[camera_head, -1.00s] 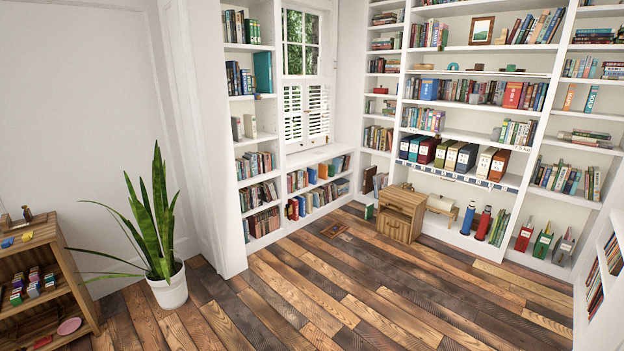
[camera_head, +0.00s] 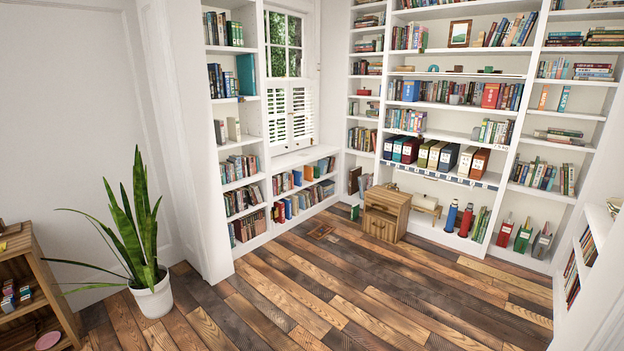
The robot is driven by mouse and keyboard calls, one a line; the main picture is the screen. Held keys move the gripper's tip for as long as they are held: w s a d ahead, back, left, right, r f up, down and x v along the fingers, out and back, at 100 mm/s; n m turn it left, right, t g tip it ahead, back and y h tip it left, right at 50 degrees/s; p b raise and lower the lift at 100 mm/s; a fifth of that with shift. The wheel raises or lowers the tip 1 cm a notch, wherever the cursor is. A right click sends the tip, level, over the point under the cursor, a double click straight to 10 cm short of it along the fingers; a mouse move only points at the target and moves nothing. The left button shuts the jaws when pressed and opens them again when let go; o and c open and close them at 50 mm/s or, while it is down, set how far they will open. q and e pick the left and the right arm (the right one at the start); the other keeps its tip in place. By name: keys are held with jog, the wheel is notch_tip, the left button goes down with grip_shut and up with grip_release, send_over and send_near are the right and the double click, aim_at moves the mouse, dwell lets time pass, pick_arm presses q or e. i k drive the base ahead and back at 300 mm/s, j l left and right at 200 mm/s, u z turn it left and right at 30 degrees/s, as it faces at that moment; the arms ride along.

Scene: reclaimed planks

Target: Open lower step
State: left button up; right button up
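A small wooden cabinet (camera_head: 402,218) stands on the floor against the back bookshelf, right of the picture's middle. It has an open slot in its upper part and a lower front panel (camera_head: 380,228) that looks shut. It is too small to tell whether this panel is the lower step. No other step shows clearly. Neither of my grippers is in view.
Clear plank floor (camera_head: 330,290) lies before the cabinet. A potted plant (camera_head: 152,298) and a wooden shelf unit (camera_head: 48,268) stand at the left. White bookshelves (camera_head: 560,192) line the walls.

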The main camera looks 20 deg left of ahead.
aim_at(381, 224)
jog(key=i+j+u, duration=0.35)
jog(key=i, duration=0.65)
jog(key=i+u, duration=0.35)
jog(key=i, duration=0.65)
